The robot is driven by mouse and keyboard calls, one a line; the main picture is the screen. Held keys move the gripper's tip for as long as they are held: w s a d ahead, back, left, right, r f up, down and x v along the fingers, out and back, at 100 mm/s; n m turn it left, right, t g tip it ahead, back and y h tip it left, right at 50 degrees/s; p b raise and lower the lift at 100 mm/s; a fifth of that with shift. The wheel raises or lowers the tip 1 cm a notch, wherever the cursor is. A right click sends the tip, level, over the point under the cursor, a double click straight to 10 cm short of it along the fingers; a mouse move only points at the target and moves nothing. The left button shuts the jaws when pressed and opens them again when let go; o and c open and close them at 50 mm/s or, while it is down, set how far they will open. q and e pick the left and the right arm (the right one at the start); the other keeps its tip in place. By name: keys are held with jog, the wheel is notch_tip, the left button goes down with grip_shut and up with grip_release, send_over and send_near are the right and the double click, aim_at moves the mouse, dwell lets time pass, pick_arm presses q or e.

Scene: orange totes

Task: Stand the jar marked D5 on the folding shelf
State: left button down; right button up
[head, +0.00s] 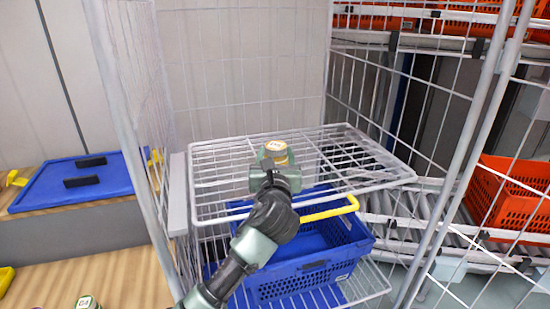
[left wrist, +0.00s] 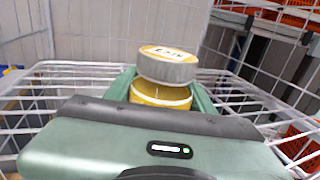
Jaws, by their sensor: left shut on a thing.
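My left gripper (head: 273,164) is over the wire folding shelf (head: 372,172) of the roll cage. It is shut on a jar (head: 276,148) with a round, pale lid label. In the left wrist view the jar (left wrist: 166,66) shows a grey lid and a yellow body between the green fingers of the gripper (left wrist: 162,95). The jar looks upright. The marking on its lid is too blurred to read for sure. The jar's base is hidden, so I cannot tell whether it touches the shelf wires. My right gripper is not in view.
Cage mesh walls and posts (head: 478,150) enclose the shelf on its sides and back. A blue crate (head: 310,280) with a yellow bar stands below the shelf. Another labelled jar (head: 85,302) is at the bottom left. The shelf's right part is bare. Orange totes (head: 510,205) lie beyond.

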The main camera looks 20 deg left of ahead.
pick_arm(q)
jog(key=shift+s+d+r, duration=0.1)
jog(key=c, duration=0.8)
grip_release()
jog(key=shift+o, duration=1.2)
jog(key=shift+f, duration=0.2)
jog(key=shift+r, duration=0.25)
jog(key=b+v, duration=0.1)
jog(key=v, duration=1.1)
